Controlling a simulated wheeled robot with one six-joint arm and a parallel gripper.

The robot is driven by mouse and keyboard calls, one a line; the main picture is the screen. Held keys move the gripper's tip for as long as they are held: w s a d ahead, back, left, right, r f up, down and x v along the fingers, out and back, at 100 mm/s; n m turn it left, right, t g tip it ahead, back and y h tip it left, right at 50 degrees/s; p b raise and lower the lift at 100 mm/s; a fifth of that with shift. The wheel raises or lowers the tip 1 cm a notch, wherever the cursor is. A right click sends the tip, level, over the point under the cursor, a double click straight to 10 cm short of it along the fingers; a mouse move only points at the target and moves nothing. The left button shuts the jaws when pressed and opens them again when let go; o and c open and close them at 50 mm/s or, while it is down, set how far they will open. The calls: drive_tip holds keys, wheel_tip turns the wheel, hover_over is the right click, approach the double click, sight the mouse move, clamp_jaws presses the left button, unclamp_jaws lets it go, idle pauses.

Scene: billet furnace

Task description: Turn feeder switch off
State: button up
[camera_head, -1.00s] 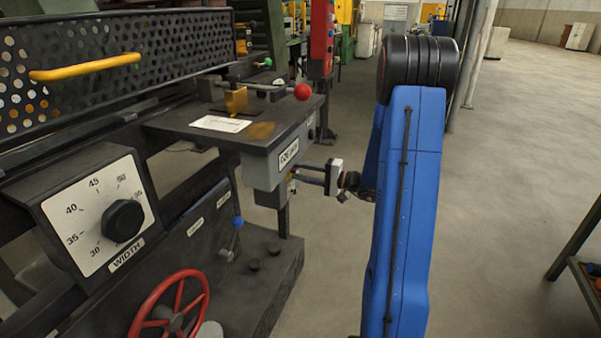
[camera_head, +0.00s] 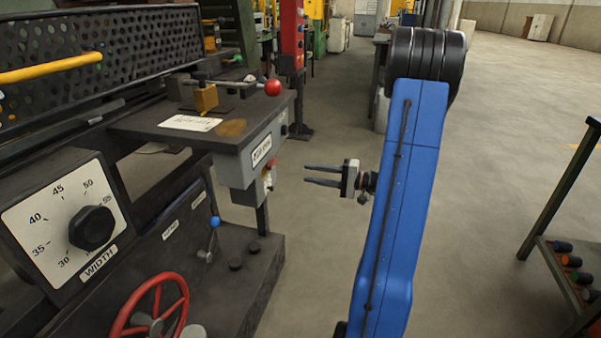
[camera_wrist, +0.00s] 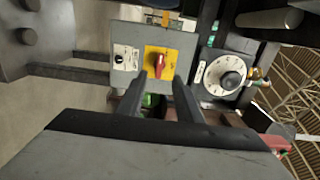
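The feeder switch, a red knob on a yellow plate (camera_wrist: 159,60), is on the front of a grey box (camera_wrist: 124,38) in the wrist view. My gripper (camera_head: 306,175) is open and empty, to the right of the switch with a clear gap. In the wrist view the two fingers of my gripper (camera_wrist: 158,88) point toward the switch, spread about either side of the knob's line. The switch position marks are too small to read.
The WIDTH dial (camera_head: 92,228), red handwheel (camera_head: 153,310) and blue-knobbed lever (camera_head: 213,224) are on the machine at left. A red-ball lever (camera_head: 272,88) sticks out above the box. A shelf with bottles (camera_head: 568,270) stands at right. The floor between is open.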

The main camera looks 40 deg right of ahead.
drive_tip(key=shift+v, duration=1.9)
drive_tip(key=s+a+r+n+g, duration=0.1)
drive_tip(key=s+a+n+g, duration=0.3)
drive_tip(key=a, duration=0.8)
drive_tip(key=s+a+r+n+g, duration=0.1)
drive_tip(key=s+a+r+g, duration=0.15)
drive_tip(key=a+g, duration=0.65)
drive_tip(key=s+a+r+n+t+h, duration=0.1)
drive_tip(key=s+a+n+h, duration=0.1)
drive_tip(key=s+h, duration=0.3)
drive_tip(key=s+a+r+n+t+h, duration=0.1)
drive_tip(key=s+a+h, duration=0.4)
drive_tip(key=s, duration=0.8)
drive_tip(key=shift+r+n+t+h, duration=0.45)
drive_tip(key=shift+n+t, duration=0.35)
drive_tip(key=shift+n, duration=0.3)
drive_tip(key=shift+s, duration=0.1)
drive_tip(key=shift+c, duration=0.4)
